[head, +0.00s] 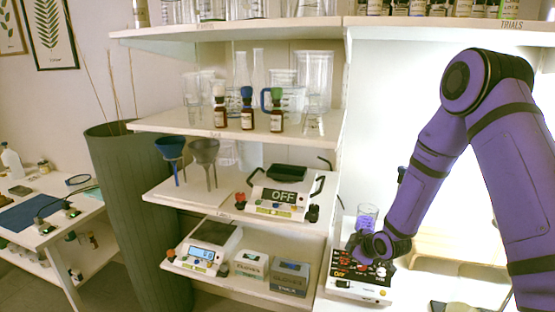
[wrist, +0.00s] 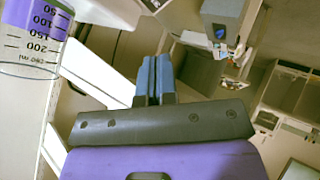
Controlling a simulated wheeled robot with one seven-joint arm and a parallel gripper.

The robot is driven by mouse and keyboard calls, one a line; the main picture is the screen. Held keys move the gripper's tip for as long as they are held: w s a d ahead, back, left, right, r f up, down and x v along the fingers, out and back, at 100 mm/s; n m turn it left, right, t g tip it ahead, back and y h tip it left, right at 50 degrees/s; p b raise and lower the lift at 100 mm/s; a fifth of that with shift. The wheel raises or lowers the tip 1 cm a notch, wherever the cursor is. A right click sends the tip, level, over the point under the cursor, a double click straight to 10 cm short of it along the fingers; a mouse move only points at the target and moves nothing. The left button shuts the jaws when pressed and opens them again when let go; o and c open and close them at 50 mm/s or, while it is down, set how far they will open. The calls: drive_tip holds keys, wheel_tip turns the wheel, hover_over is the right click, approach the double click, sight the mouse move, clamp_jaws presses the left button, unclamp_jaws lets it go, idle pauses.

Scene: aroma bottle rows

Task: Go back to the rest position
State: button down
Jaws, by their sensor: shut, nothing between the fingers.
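My purple arm comes in from the right in the head view and bends down to the hotplate (head: 358,287) at the lower right. A beaker with purple liquid (head: 367,217) stands at the hotplate, just behind my wrist. The same beaker (wrist: 35,35), with its volume marks, fills the upper left of the wrist view, apart from the fingers. My gripper (wrist: 154,65) shows its two blue-grey fingers side by side, shut and empty. In the head view the fingers are hidden behind my wrist.
Shelves at the left of the arm hold dropper bottles (head: 247,108), glassware, funnels (head: 204,152), a device reading OFF (head: 283,196) and a balance (head: 203,249). A wooden stand (head: 455,246) is behind my arm. A side table (head: 45,215) stands far left.

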drive_tip(key=s+d+r+m+g+h, duration=0.15)
drive_tip(key=s+r, duration=0.25)
drive_tip(key=r, duration=0.5)
drive_tip(key=s+d+r+m+h, duration=0.1)
drive_tip(key=s+d+r+m, duration=0.2)
drive_tip(key=r, duration=0.6)
drive_tip(key=s+d+r+m+h, duration=0.15)
drive_tip(key=s+r, duration=0.35)
drive_tip(key=r, duration=0.5)
drive_tip(key=s+r+m+g, duration=0.1)
drive_tip(key=s+r+m, duration=0.2)
drive_tip(key=s, duration=0.9)
drive_tip(key=s+r+m+g, duration=0.1)
drive_tip(key=s+r+m, duration=0.2)
drive_tip(key=s+r, duration=0.4)
drive_tip(key=s, duration=0.6)
drive_tip(key=shift+s+a, duration=0.25)
drive_tip(key=shift+s, duration=0.05)
drive_tip(key=shift+r, duration=0.1)
